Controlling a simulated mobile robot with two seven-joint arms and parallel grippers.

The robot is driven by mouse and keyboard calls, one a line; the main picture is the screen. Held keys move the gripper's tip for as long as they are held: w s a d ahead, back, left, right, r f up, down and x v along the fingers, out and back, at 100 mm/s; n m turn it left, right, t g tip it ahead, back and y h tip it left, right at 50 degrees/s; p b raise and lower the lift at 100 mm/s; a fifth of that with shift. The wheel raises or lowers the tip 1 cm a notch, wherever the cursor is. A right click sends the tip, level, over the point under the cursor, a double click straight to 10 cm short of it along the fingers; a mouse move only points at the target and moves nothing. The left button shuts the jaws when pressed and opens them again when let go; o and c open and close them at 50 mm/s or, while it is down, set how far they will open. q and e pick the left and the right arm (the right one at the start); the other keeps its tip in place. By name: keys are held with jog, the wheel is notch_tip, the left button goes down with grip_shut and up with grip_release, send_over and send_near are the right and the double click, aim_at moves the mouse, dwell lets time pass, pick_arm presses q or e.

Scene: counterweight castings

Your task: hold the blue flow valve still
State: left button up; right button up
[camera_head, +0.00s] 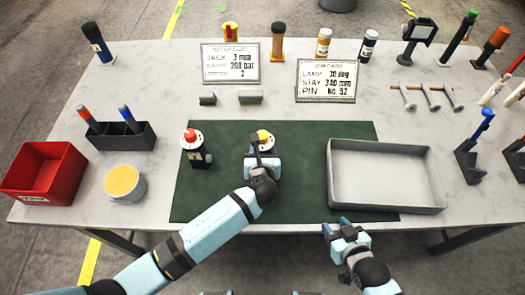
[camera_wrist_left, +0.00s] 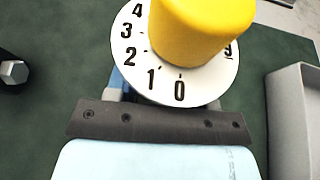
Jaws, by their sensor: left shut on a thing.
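The flow valve (camera_head: 265,138) stands on the green mat, with a yellow knob over a white numbered dial. In the left wrist view its yellow knob (camera_wrist_left: 200,25) and dial (camera_wrist_left: 150,72) fill the top, with the 0 and 1 marks nearest me. A bit of blue shows under the dial; most of the body is hidden. My left gripper (camera_head: 262,160) is shut on the valve, below the dial. My right gripper (camera_head: 343,229) is open and empty, in front of the table's near edge, below the grey tray.
A red-knobbed valve (camera_head: 193,150) stands left on the green mat (camera_head: 220,200). A grey tray (camera_head: 387,207) lies at right, its left part over the mat. A red bin (camera_head: 45,168), a yellow-topped tub (camera_head: 124,182) and a black holder (camera_head: 120,136) are left. Cards (camera_head: 230,64) stand behind.

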pick_arm(q)
jog(key=shift+f, duration=0.1)
dwell(0.8)
jog(key=o, duration=0.6)
jog(key=shift+f, duration=0.1)
jog(key=c, duration=0.6)
